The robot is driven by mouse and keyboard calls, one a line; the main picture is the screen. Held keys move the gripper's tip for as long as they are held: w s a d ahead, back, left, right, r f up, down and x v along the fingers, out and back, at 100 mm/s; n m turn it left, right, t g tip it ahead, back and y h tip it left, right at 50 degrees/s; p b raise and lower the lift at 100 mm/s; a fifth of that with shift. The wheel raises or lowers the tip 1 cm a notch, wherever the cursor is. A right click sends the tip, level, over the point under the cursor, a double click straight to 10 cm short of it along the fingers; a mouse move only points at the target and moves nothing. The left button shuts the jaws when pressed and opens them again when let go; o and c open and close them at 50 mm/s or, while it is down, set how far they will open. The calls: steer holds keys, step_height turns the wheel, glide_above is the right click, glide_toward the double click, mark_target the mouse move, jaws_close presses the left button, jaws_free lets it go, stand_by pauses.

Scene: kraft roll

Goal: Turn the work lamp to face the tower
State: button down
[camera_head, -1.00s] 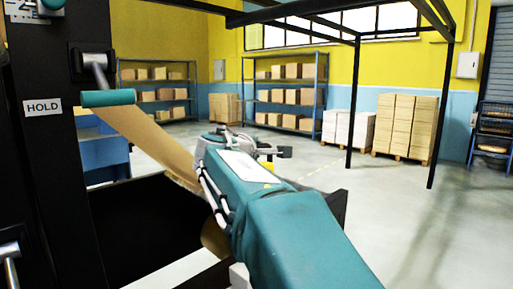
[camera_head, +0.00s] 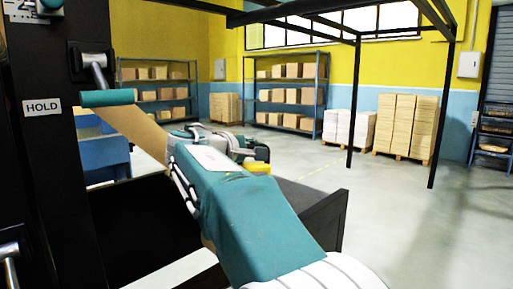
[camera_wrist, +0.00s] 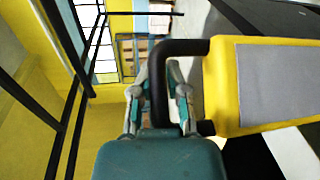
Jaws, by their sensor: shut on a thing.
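The work lamp (camera_wrist: 263,85) is a yellow box with a pale grey panel and a black loop handle. It fills the right of the wrist view. My gripper (camera_wrist: 159,85) has a finger on each side of the black handle and is shut on it. In the head view only a small yellow part of the lamp (camera_head: 257,168) shows beyond my gripper (camera_head: 258,152); my arm hides the rest. A tall black tower (camera_head: 45,160) with a HOLD sign (camera_head: 42,107) stands at the left.
A brown kraft paper web (camera_head: 135,130) slopes down from a teal roller (camera_head: 107,97) and passes behind my arm. A low black trough (camera_head: 313,213) lies beyond my arm. Shelves (camera_head: 290,95) and pallet stacks (camera_head: 408,125) stand far back. The floor at right is clear.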

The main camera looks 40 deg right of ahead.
steer(key=m+g, duration=0.1)
steer(key=g, duration=0.1)
steer(key=m+g, duration=0.3)
steer(key=g, duration=0.1)
steer(key=shift+w+a+f, duration=0.2)
steer(key=shift+a+f, duration=0.1)
steer(key=shift+f, duration=0.05)
steer(key=shift+w+a+m+g+y, duration=0.1)
steer(key=shift+m+g+y, duration=0.45)
steer(key=shift+m+g, duration=0.45)
steer(key=shift+a+m+g+y, duration=0.1)
steer(key=shift+m+g+y, duration=0.55)
steer(key=shift+g, duration=0.55)
steer(key=shift+w+a+m+g, duration=0.1)
steer(key=shift+m+g, duration=0.3)
steer(key=shift+m, duration=0.05)
steer(key=c, duration=0.8)
jaws_free()
steer(key=shift+a+r, duration=0.1)
steer(key=shift+r, duration=0.05)
steer(key=shift+r, duration=0.1)
steer(key=shift+s+t, duration=0.2)
steer(key=shift+t, duration=0.1)
